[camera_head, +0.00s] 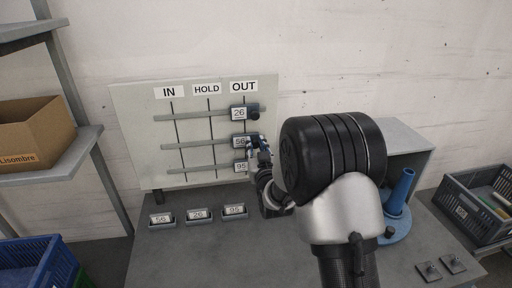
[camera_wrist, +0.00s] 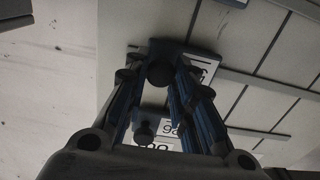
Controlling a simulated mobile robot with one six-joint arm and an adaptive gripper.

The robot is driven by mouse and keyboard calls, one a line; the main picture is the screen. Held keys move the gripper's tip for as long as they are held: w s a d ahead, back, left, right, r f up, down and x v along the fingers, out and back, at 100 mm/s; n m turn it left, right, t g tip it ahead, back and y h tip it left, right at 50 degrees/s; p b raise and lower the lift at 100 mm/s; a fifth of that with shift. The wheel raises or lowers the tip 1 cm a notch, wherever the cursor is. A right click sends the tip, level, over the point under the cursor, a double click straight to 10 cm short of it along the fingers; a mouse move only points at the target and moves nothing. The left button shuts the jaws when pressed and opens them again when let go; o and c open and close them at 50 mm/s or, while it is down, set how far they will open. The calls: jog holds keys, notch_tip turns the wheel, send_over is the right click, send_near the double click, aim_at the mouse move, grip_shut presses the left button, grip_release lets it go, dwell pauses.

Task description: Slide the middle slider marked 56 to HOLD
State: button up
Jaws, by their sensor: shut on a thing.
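The slider board (camera_head: 140,100) stands upright with columns labelled IN, HOLD and OUT and three horizontal rails. The middle slider marked 56 (camera_head: 238,143) is on the middle rail under OUT. My gripper (camera_head: 256,142) reaches it from the right and is shut on its knob. In the wrist view the dark knob (camera_wrist: 160,72) sits between my fingertips, with part of the slider's label (camera_wrist: 200,68) showing beside it. The slider marked 26 (camera_head: 239,113) on the top rail and the slider marked 95 (camera_head: 241,168) on the bottom rail are also under OUT.
Small holders marked 56 (camera_head: 161,219), 26 (camera_head: 199,215) and 95 (camera_head: 234,211) stand on the grey table (camera_head: 190,255) below the board. A cardboard box (camera_head: 35,130) is on the left shelf. The rails left of the sliders are clear.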

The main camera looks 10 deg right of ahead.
grip_shut()
jog(key=a+b, duration=0.4)
jog(key=a, duration=0.7)
jog(key=o, duration=0.9)
grip_release()
